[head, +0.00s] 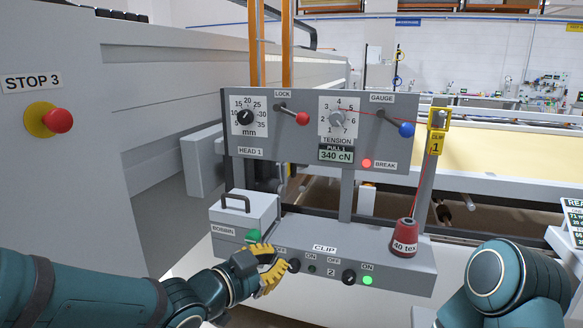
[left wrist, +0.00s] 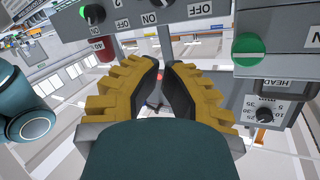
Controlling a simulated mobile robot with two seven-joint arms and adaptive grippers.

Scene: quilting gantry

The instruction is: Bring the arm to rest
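My left arm (head: 85,297) comes in from the lower left in the head view. My left gripper (head: 268,270) has yellow ribbed fingers with dark pads. It is in front of the CLIP switch box (head: 400,262), near its left switch (head: 293,265) and below the green bobbin knob (head: 254,236). In the left wrist view the fingers (left wrist: 165,70) stand apart with a narrow empty gap between the tips. Whether a finger touches the box, I cannot tell. My right arm (head: 510,280) shows at the lower right; its gripper is out of view.
The HEAD 1 panel (head: 270,165) stands above, with a red-knobbed LOCK lever (head: 302,118) and a blue-knobbed GAUGE lever (head: 406,129). A red thread cone (head: 405,238) stands on the box's right end. A red STOP 3 button (head: 58,121) is at the left.

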